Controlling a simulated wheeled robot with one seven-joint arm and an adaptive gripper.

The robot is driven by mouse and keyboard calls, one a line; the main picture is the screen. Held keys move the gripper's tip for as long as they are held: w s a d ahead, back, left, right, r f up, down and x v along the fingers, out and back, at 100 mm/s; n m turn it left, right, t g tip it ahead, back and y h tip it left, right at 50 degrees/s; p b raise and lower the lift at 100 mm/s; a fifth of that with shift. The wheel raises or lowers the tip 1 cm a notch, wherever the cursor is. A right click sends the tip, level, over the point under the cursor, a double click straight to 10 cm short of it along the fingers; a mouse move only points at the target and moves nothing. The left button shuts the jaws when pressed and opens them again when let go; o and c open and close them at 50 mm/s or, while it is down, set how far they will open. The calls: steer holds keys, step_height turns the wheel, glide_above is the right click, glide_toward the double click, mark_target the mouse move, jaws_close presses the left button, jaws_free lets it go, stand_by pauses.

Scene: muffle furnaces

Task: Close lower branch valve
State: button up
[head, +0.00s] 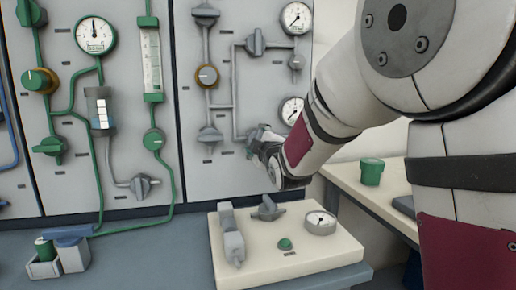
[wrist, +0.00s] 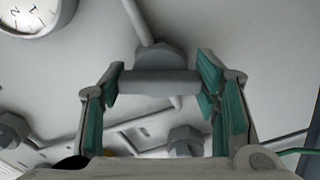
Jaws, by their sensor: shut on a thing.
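The lower branch valve is a grey valve on the right wall panel, at the lower end of the branching grey pipe. In the head view my gripper (head: 260,140) is at this valve and hides most of it. In the wrist view its grey bar handle (wrist: 160,84) lies crosswise between my two green-padded fingers, with the hub and a pipe behind it. The fingers are shut on the handle ends. The upper branch valve (head: 255,43) sits above on the same panel, clear of my gripper.
A round gauge (head: 292,110) is close to the right of my gripper, and another gauge (head: 297,18) is higher up. A brass-ringed valve (head: 207,76) and a grey valve (head: 210,138) are to the left. A pale block (head: 262,262) with fittings stands on the bench below.

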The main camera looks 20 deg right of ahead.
steer(key=n+b, duration=0.2)
steer(key=n, duration=0.2)
steer(key=shift+n, duration=0.3)
stand_by(0.5)
steer(key=o, duration=1.2)
steer(key=shift+c, duration=0.2)
steer(key=s, duration=1.2)
